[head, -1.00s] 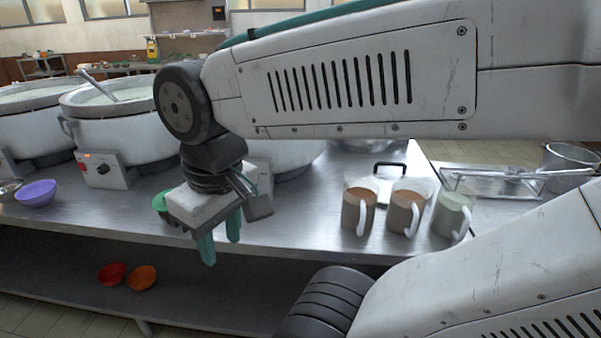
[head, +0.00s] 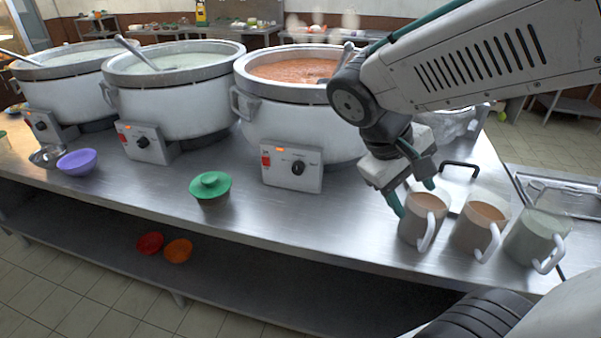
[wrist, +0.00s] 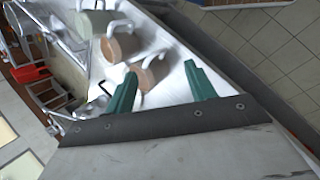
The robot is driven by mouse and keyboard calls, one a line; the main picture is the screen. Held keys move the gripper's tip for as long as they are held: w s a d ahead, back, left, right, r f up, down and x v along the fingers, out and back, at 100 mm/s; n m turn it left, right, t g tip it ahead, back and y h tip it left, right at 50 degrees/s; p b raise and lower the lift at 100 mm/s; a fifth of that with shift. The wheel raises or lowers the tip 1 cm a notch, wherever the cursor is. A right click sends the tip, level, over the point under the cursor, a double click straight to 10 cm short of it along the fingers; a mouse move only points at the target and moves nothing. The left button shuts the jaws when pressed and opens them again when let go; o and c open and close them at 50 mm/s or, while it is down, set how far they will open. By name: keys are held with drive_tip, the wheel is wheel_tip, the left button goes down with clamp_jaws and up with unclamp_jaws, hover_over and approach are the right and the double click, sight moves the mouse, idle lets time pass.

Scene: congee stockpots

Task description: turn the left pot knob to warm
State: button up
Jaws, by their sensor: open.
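Three white pots stand in a row on the steel counter. The left pot (head: 62,95) holds pale congee and a ladle. Its control box has a dark round knob (head: 41,125); the markings and the knob's pointer are too small to read. The middle pot (head: 170,100) has a similar knob (head: 142,142), and the right pot (head: 295,125), with reddish contents, has its knob (head: 298,168). My gripper (head: 412,197) is open and empty, pointing down by the mugs, far to the right of the left pot's knob. Its green fingers (wrist: 160,70) show in the wrist view.
Three mugs with white handles stand at the right; the nearest mug (head: 422,222) is beside my fingers. A green lidded bowl (head: 210,187), a purple bowl (head: 77,162) and a metal bowl (head: 47,156) sit along the front. Red (head: 150,243) and orange (head: 178,251) bowls lie on the lower shelf.

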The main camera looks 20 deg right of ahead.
drive_tip(key=w+d+f+n+h, duration=0.25)
drive_tip(key=w+h, duration=0.35)
drive_tip(key=w, duration=0.3)
drive_tip(key=n+t, duration=1.3)
drive_tip(key=t, duration=0.2)
approach(297, 171)
drive_tip(key=shift+w+d+f+t, duration=0.15)
drive_tip(key=shift+w+d+t, duration=0.15)
drive_tip(key=shift+w+d, duration=0.3)
drive_tip(key=x, duration=0.7)
drive_tip(key=c, duration=1)
